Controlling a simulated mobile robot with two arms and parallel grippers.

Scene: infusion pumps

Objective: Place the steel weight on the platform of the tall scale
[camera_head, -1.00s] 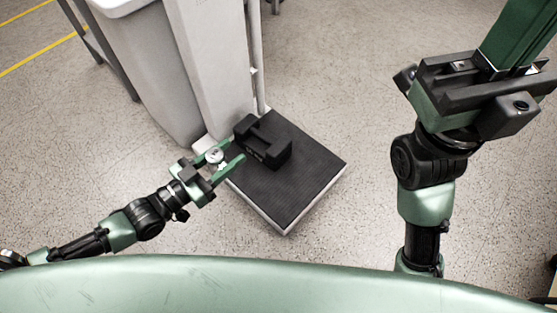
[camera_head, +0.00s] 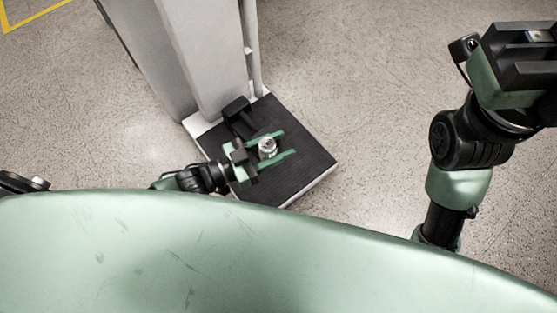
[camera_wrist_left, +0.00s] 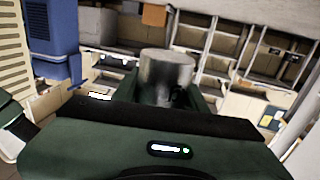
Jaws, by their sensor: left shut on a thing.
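The steel weight (camera_head: 267,147) is a small shiny metal cylinder. My left gripper (camera_head: 287,143) is shut on it, with its green fingers on either side. The weight also shows in the left wrist view (camera_wrist_left: 165,75), upright between the fingers. In the head view, gripper and weight are over the black ribbed platform (camera_head: 308,162) of the tall scale (camera_head: 205,60). I cannot tell whether the weight touches the platform. My right gripper (camera_head: 520,62) is at the upper right, far from the scale; its fingertips are not clear.
A black block with a handle (camera_head: 238,112) stands on the platform near the scale's column, behind my left gripper. The platform's right and front parts are bare. The speckled floor (camera_head: 370,110) right of the scale is clear.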

